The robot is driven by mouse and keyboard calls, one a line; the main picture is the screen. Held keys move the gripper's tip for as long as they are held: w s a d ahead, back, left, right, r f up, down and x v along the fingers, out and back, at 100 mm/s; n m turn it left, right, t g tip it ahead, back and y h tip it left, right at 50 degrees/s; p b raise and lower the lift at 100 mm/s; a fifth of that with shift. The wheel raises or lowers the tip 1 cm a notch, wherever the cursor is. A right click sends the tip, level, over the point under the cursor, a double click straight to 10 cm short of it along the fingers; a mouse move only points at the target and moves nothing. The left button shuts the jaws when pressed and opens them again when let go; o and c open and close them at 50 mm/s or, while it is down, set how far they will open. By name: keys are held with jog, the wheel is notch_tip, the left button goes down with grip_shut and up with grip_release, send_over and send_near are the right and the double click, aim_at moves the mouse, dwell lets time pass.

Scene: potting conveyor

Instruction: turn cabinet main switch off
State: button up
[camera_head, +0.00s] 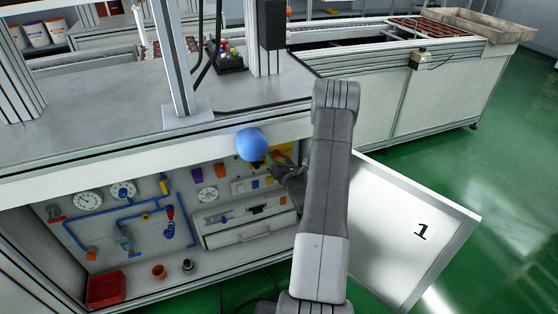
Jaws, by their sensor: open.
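The open cabinet (75,262) is under the workbench, with gauges, blue pipes and small fittings on its back panel. A yellow patch (257,164) shows at the panel's upper right, mostly covered by a round blue shape and my gripper. It may be the main switch's plate; its handle and setting cannot be made out. My gripper (279,162) is open at the upper right of the cabinet opening, close to the yellow patch in the picture. Whether it touches anything cannot be told. My grey arm hides the cabinet's right edge.
The bench edge (150,150) overhangs the opening. Green floor is clear at the far right.

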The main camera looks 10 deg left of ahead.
jog(key=c, duration=0.7)
jog(key=shift+f+b, duration=0.15)
jog(key=shift+b, duration=0.2)
jog(key=shift+n+b, duration=3)
jog(key=shift+b, duration=0.1)
jog(key=o, duration=0.7)
